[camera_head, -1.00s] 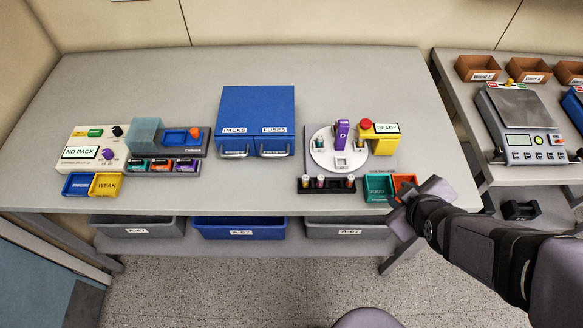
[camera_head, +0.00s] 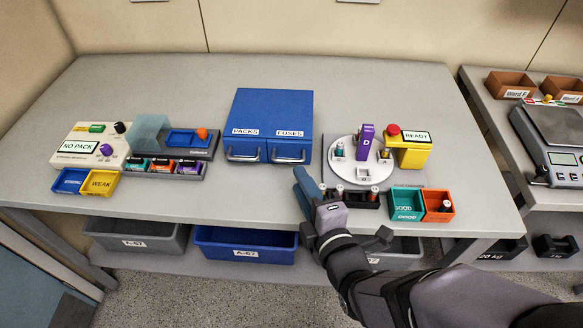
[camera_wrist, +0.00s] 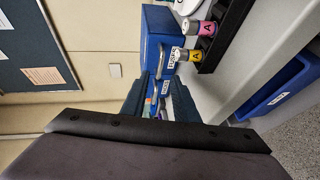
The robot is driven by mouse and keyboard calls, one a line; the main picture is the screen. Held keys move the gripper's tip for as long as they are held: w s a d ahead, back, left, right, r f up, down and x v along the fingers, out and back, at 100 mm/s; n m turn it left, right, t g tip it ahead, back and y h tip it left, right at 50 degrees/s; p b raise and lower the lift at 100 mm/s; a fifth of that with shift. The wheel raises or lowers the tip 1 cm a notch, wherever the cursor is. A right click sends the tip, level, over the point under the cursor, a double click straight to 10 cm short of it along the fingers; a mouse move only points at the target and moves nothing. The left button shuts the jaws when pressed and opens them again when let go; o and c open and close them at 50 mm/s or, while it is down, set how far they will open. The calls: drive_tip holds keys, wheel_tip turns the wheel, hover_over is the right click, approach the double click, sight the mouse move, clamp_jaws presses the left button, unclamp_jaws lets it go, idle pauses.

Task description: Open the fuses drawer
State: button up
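The blue cabinet (camera_head: 272,108) stands at the back middle of the table, with two drawer fronts side by side. The fuses drawer (camera_head: 291,146) is the right one, labelled FUSES, with a silver bar handle; it looks shut. The packs drawer (camera_head: 245,145) is on the left and also looks shut. My gripper (camera_head: 305,183) is in front of the cabinet, to the right of and nearer than the fuses handle, apart from it. In the wrist view my gripper (camera_wrist: 158,92) shows two dark fingers apart with nothing between them; the fuses handle (camera_wrist: 160,62) lies beyond them.
A round white carousel (camera_head: 345,158) with a vial rack stands close right of my gripper. Teal (camera_head: 406,203) and orange (camera_head: 437,206) bins are further right. The NO PACK device (camera_head: 88,148) is at left. Bare table lies before the cabinet.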

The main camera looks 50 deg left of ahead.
sight(289, 162)
drive_tip(key=shift+p+x, duration=0.55)
drive_tip(key=shift+x, duration=3.1)
clamp_jaws()
